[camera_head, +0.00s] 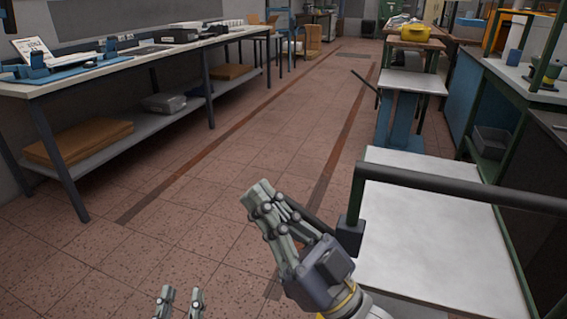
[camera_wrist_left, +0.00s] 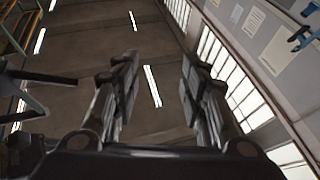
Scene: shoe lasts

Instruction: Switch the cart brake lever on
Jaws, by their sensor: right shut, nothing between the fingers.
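The cart (camera_head: 430,245) has a pale flat top, a green frame and a dark handle bar (camera_head: 450,188) across it. A dark block (camera_head: 350,236) sits at the bar's left end. A thin dark bar (camera_head: 312,217), which looks like the brake lever, runs from near this block up and left, partly hidden behind my right gripper. My right gripper (camera_head: 262,193) is shut and empty, close beside this bar; I cannot tell whether they touch. My left gripper (camera_head: 181,292) is open and empty at the bottom edge, apart from the cart; its spread fingers show in the left wrist view (camera_wrist_left: 160,75).
A long workbench (camera_head: 130,62) with a lower shelf stands at the left. A blue stand (camera_head: 402,120) with a pale top is behind the cart. Another workbench (camera_head: 520,80) stands at the right.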

